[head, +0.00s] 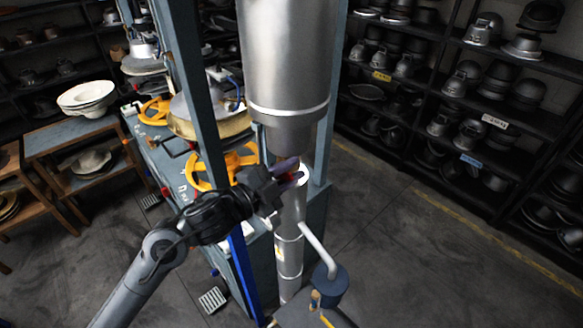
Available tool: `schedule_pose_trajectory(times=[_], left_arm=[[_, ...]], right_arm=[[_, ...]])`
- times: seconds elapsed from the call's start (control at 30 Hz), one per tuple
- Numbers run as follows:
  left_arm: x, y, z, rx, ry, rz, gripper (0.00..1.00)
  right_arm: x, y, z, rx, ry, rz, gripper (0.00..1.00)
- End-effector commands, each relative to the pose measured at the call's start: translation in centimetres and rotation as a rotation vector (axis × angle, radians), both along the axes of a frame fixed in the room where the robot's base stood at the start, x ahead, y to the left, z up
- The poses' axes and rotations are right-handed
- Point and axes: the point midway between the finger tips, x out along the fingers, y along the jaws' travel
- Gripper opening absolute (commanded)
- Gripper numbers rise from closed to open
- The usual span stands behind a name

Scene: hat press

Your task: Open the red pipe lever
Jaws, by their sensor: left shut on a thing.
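My left gripper (284,183) reaches in from the lower left to the top of a vertical silver pipe (289,245), below a large metal cylinder. It is shut on the red pipe lever (286,165), of which only a small dark red part shows at the fingers. The rest of the lever is hidden by the gripper and the pipe, so its angle cannot be told. My right gripper is not in view.
The large metal cylinder (285,60) hangs just above my gripper, between blue-grey frame posts (190,90). Yellow handwheels (222,166) are close behind my wrist. Shelves of metal hat moulds (460,100) line the right. The floor at the right (430,260) is clear.

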Motion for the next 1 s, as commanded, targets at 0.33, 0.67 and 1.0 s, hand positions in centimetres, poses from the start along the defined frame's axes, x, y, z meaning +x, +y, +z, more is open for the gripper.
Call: schedule_pose_trajectory(times=[0.33,0.67,1.0], left_arm=[[0.15,0.17,0.4,-0.037,0.032,0.0,0.0],[0.16,0.18,0.37,-0.035,0.031,0.0,0.34],[0.21,0.27,0.51,-0.037,0.03,0.003,0.45]], right_arm=[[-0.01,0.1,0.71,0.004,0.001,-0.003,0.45],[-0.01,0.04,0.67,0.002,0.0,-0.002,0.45],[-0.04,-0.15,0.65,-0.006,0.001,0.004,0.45]])
